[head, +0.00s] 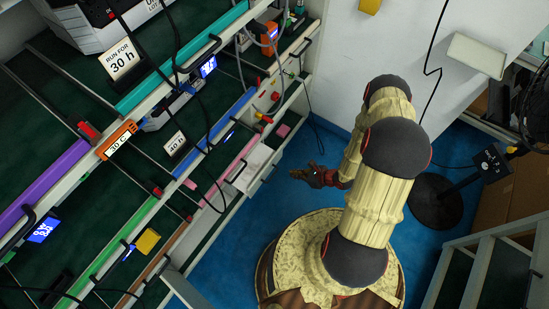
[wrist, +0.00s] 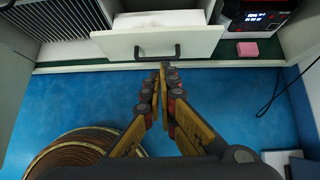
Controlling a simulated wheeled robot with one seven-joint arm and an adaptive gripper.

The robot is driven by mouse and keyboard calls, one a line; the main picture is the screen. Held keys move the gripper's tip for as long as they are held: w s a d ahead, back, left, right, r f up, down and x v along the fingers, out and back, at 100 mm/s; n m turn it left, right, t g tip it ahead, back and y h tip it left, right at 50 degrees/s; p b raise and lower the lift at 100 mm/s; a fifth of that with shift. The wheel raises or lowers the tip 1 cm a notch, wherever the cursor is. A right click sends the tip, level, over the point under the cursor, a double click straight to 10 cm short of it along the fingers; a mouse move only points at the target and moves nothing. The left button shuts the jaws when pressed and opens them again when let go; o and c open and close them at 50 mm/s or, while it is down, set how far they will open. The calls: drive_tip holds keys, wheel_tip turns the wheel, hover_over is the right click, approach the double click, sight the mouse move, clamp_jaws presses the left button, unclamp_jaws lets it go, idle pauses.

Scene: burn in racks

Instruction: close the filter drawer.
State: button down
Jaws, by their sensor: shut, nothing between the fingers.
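The filter drawer is white with a black bar handle (wrist: 157,50) on its front panel (wrist: 205,42). In the wrist view it stands pulled out at the bottom of the rack, with a pale flat piece inside. In the head view the drawer (head: 262,168) shows at the foot of the rack, left of my gripper (head: 320,177). In the wrist view my gripper (wrist: 162,72) is shut and empty. Its fingertips are close to the handle in the picture; I cannot tell whether they touch it.
A pink block (wrist: 247,49) lies on the shelf right of the drawer, below a dark instrument (wrist: 258,18) with a lit display. A finned grey unit (wrist: 60,20) is to the left. The blue floor (wrist: 75,100) before the rack is clear. A black fan stand (head: 437,203) is right.

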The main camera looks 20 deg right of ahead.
drive_tip(key=d, duration=0.1)
drive_tip(key=b, duration=0.4)
approach(270, 166)
drive_tip(key=shift+h, duration=0.3)
drive_tip(key=x, duration=0.4)
drive_tip(key=shift+s+a+f, duration=0.1)
drive_tip(key=shift+s+f, duration=0.05)
drive_tip(key=shift+s, duration=0.1)
drive_tip(key=shift+w+a, duration=0.25)
drive_tip(key=shift+w, duration=0.1)
